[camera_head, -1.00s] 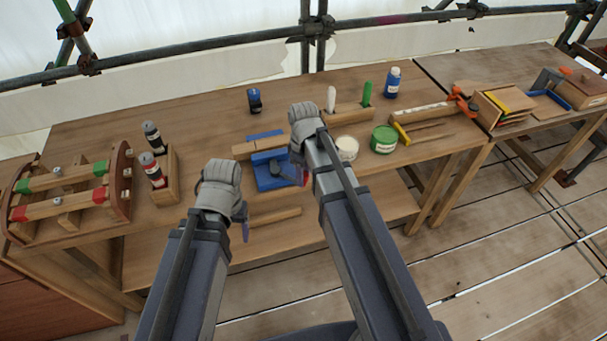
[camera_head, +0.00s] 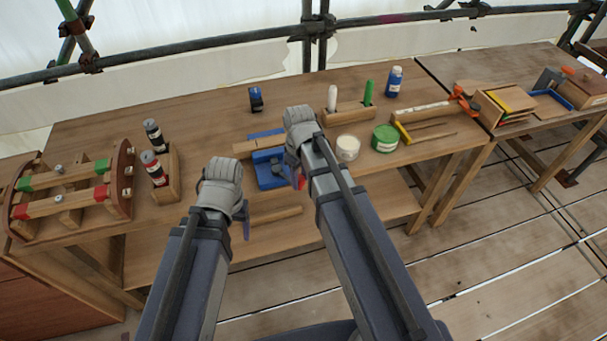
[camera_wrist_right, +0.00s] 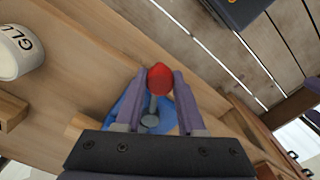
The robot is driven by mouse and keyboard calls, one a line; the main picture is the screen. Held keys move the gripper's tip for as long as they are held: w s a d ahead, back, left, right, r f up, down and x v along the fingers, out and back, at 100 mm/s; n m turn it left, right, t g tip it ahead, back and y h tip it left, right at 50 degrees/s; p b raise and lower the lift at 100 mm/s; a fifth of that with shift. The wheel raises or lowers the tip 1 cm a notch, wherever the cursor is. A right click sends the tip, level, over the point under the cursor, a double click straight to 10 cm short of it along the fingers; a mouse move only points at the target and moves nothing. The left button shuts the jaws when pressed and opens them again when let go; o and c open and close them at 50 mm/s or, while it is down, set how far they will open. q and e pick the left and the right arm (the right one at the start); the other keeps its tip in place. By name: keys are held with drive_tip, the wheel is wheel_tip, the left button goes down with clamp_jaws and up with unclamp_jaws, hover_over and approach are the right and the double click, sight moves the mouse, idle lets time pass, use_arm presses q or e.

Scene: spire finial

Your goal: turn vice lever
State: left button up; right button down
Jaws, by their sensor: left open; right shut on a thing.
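The blue vice (camera_head: 270,181) sits near the front edge of the bench with a wooden block (camera_head: 245,149) at its top. The vice lever's red knob (camera_head: 300,183) shows just below my right gripper (camera_head: 295,172). In the right wrist view the red knob (camera_wrist_right: 160,77) is between the two fingers of my right gripper (camera_wrist_right: 160,88), which are shut on it; the grey lever runs from it to the blue vice (camera_wrist_right: 160,122). My left gripper (camera_head: 244,220) is open and empty, in front of the bench edge, left of the vice and apart from it.
A white glue pot (camera_head: 348,148) and a green tin (camera_head: 385,138) stand right of my right gripper. Two bottles in a wooden holder (camera_head: 174,172) and a clamped wooden frame (camera_head: 65,190) are at the left.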

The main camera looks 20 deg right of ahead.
drive_tip(key=a+m, duration=0.9)
drive_tip(key=m, duration=0.1)
drive_tip(key=shift+s, duration=0.35)
drive_tip(key=shift+a, duration=0.1)
drive_tip(key=c, duration=0.5)
unclamp_jaws()
